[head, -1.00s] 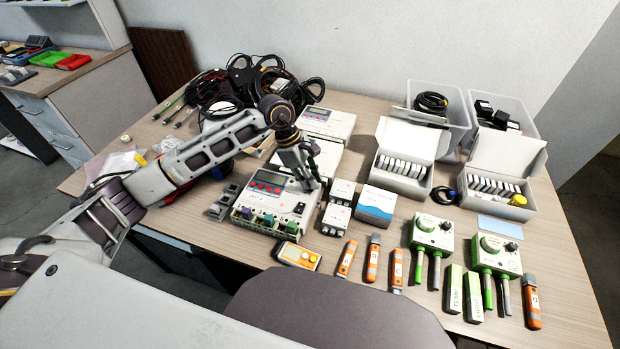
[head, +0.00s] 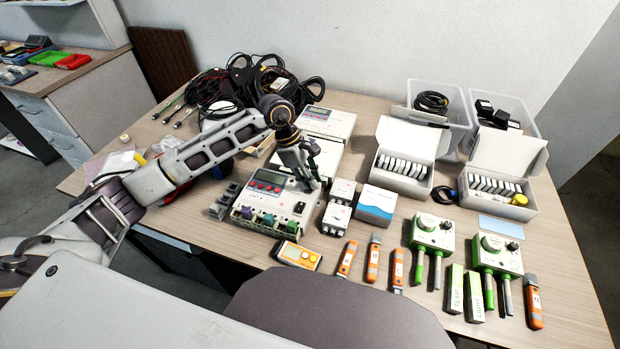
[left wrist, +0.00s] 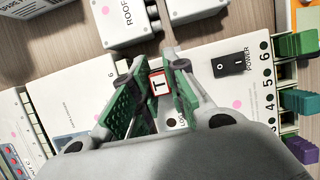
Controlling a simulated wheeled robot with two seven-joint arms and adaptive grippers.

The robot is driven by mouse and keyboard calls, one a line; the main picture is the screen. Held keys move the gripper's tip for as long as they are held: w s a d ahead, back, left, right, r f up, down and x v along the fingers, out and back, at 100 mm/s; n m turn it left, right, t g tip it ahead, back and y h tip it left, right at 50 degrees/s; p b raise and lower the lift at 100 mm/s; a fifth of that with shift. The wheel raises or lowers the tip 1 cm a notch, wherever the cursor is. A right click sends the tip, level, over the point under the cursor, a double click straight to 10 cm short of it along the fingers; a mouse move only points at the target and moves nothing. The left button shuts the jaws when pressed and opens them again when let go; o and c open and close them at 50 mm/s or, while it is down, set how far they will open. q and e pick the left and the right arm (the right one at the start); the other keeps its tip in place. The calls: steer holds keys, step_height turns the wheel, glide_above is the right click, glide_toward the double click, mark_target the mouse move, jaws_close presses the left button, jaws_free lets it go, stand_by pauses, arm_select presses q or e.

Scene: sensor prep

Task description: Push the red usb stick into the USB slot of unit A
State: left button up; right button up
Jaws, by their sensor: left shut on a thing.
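Unit A (head: 262,206) is a white box with a red display, standing at the left middle of the table. It also shows in the left wrist view (left wrist: 225,95), with its black power switch. My left gripper (head: 311,180) is over the right end of unit A, pointing down. In the left wrist view its green-padded fingers (left wrist: 152,72) are shut on the red usb stick (left wrist: 159,83), which shows a white face marked T with a red border. The stick's lower end and the USB slot are hidden, so I cannot tell whether they touch. My right gripper is out of view.
An orange meter (head: 298,256) lies in front. Another white unit (head: 326,122) stands behind. Black cables (head: 240,88) are heaped at the back left.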

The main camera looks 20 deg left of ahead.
arm_select(q)
steer(key=o, duration=1)
steer(key=shift+r+p, duration=1.5)
steer(key=shift+r, duration=2)
step_height(320, 180, up, 9)
steer(key=p, duration=0.9)
steer(key=shift+r+p, duration=0.55)
